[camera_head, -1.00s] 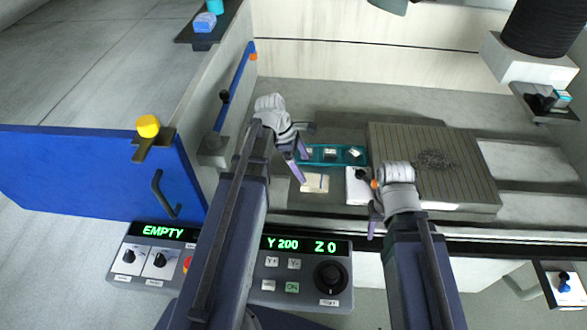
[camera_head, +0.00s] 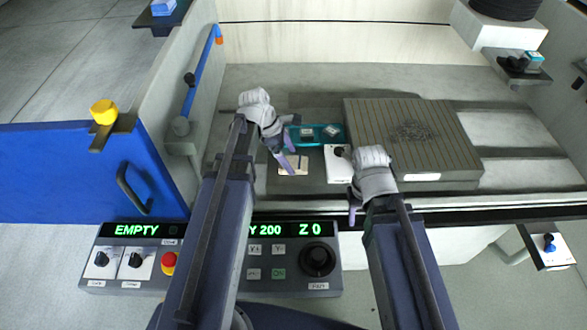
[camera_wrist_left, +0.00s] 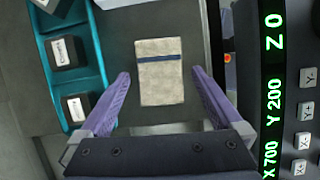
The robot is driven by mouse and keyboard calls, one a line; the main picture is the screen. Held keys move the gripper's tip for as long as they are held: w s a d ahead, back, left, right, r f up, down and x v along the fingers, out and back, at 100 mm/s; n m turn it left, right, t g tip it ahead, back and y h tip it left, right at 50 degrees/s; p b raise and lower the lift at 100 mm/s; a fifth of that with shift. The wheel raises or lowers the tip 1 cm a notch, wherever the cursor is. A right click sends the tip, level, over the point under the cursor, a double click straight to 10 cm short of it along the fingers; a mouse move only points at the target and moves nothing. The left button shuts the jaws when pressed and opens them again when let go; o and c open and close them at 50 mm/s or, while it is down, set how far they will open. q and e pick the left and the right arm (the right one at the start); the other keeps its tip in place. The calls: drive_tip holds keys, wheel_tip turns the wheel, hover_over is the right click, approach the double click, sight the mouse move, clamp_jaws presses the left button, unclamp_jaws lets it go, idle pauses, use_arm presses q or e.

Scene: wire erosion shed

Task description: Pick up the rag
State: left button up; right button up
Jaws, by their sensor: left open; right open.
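The rag (camera_head: 297,160) is a flat beige cloth lying on the grey machine bed. The left wrist view shows it whole (camera_wrist_left: 160,88), with a dark blue stripe across it. My left gripper (camera_head: 284,158) is open above the rag. In the left wrist view its two purple fingers (camera_wrist_left: 161,74) stand apart on either side of the rag, not touching it visibly. Its height over the cloth is hard to tell. In the head view a finger covers part of the rag. My right gripper (camera_head: 354,205) is open and empty near the bed's front edge.
A teal tray (camera_wrist_left: 45,68) with labelled dark blocks lies beside the rag. A white plate (camera_head: 337,172) with a black knob lies to its right, then a large grooved block (camera_head: 440,145). The control panel (camera_head: 215,285) stands in front.

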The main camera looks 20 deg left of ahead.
use_arm(q)
drive_tip(key=shift+b+x, duration=0.45)
drive_tip(key=shift+x, duration=0.55)
drive_tip(key=shift+r, duration=0.1)
drive_tip(key=shift+c, duration=0.2)
drive_tip(key=c, duration=1.2)
